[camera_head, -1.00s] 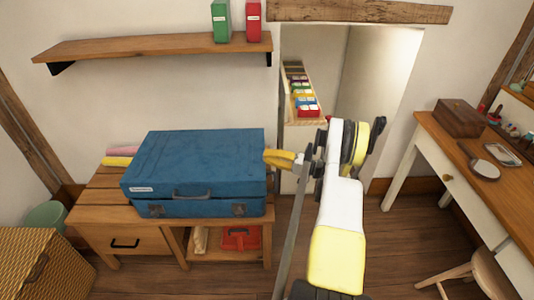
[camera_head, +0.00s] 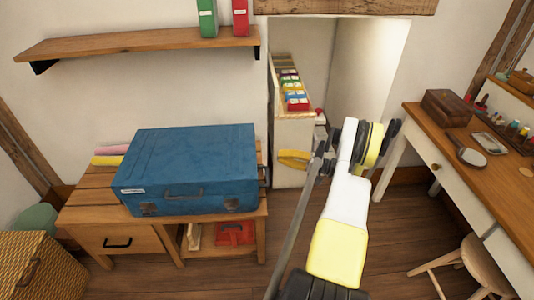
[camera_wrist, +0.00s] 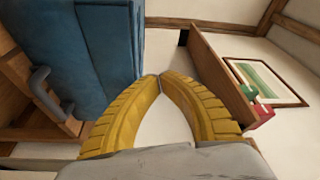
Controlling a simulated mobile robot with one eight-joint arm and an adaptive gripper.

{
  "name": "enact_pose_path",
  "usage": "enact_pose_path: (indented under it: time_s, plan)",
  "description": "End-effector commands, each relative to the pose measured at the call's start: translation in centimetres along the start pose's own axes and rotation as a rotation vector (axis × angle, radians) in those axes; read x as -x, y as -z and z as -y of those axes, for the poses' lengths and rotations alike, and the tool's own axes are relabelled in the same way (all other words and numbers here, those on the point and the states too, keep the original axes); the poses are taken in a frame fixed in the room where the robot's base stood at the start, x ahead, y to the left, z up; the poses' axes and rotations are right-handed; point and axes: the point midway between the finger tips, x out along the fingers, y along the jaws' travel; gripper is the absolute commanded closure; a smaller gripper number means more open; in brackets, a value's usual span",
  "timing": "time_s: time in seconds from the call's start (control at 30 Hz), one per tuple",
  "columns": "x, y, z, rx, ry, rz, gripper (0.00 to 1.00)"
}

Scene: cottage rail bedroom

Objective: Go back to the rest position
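The suitcase is closed and lies on a wooden slatted bench (camera_head: 85,205). In the wrist view its blue side (camera_wrist: 105,50) fills the upper left, beside the fingers.
A wall shelf (camera_head: 140,43) holds a green and a red box file. A white cabinet (camera_head: 292,150) with colored items stands in the alcove behind my gripper. A desk (camera_head: 460,175) and stool (camera_head: 470,262) are at right. A wicker box (camera_head: 38,270) is at front left. Floor between is clear.

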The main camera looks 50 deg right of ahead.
Motion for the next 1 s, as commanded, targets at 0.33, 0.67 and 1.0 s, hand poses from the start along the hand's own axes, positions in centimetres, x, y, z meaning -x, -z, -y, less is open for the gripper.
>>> enact_pose_path:
  time_s: [0.33,0.67,1.0]
  plan:
    - [2.7,0.0,0.0,0.000,0.000,0.001,1.00]
    - [-1.8,1.1,2.4,-0.026,-0.067,0.051,1.00]
    - [-19.1,-2.7,13.1,-0.037,-0.410,0.253,1.00]
